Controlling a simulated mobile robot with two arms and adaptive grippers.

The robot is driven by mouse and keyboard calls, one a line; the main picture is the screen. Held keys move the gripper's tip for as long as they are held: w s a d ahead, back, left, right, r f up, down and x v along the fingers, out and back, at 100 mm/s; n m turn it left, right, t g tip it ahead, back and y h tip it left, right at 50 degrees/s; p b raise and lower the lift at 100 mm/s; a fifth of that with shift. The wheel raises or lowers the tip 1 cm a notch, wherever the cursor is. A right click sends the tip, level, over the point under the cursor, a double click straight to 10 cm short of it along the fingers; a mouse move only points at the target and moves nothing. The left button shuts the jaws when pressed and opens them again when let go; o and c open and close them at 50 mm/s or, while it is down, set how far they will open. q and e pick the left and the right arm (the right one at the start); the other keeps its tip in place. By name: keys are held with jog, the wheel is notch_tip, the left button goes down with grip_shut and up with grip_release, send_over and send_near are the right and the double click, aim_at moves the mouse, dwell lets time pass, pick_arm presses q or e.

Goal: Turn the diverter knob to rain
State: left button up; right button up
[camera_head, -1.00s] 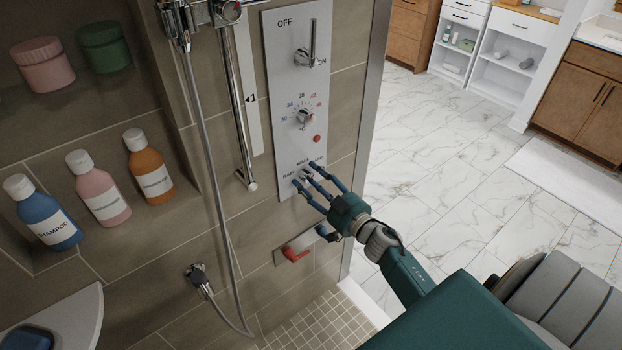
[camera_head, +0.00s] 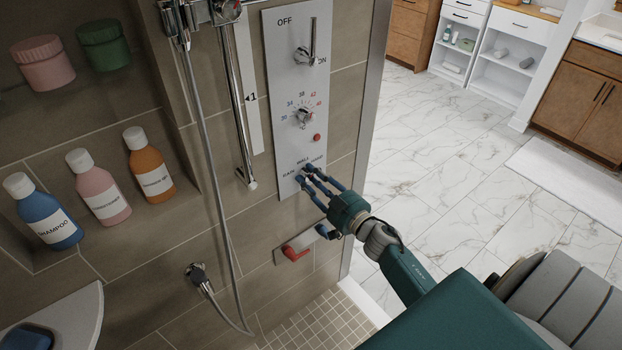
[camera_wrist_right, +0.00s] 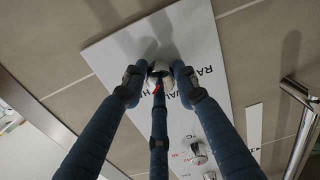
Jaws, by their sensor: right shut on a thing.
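My right gripper (camera_head: 308,177) is at the lower end of the white shower panel (camera_head: 287,135), its fingers shut around the diverter knob. The small chrome knob (camera_wrist_right: 160,70) shows between the fingertips in the right wrist view, with a red mark on it. The fingers (camera_wrist_right: 157,78) stand on both sides of it, with a third finger below. In the head view the fingers hide most of the knob. The labels RAIN, WALL and HAND sit around it; I cannot tell for certain which one the mark points to. My left gripper is not in view.
Above on the panel are a temperature dial (camera_head: 304,118) and an OFF/ON lever (camera_head: 304,56). A shower hose (camera_head: 208,150) and rail (camera_head: 238,100) hang to the left. A red lever (camera_head: 295,253) is below. Bottles (camera_head: 100,195) stand in a niche; the marble floor (camera_head: 450,190) is open at right.

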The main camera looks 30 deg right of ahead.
jog(key=n, duration=0.4)
jog(key=n+b, duration=0.1)
jog(key=n, duration=0.1)
jog(key=shift+f, duration=0.35)
jog(key=n+b, duration=0.1)
jog(key=n, duration=0.4)
jog(key=shift+b, duration=0.4)
jog(key=n+b, duration=0.2)
jog(key=n, duration=0.4)
jog(key=shift+d+n, duration=0.1)
jog(key=shift+n, duration=0.3)
jog(key=n+b, duration=0.1)
jog(key=n, duration=0.2)
jog(key=shift+r, duration=0.1)
jog(key=shift+r+n+b, duration=0.15)
jog(key=shift+n+b, duration=0.25)
jog(key=shift+n, duration=0.7)
jog(key=o, duration=1.1)
jog(key=shift+d+r, duration=0.1)
jog(key=shift+o, duration=0.2)
jog(key=s, duration=1.2)
jog(key=shift+d, duration=0.45)
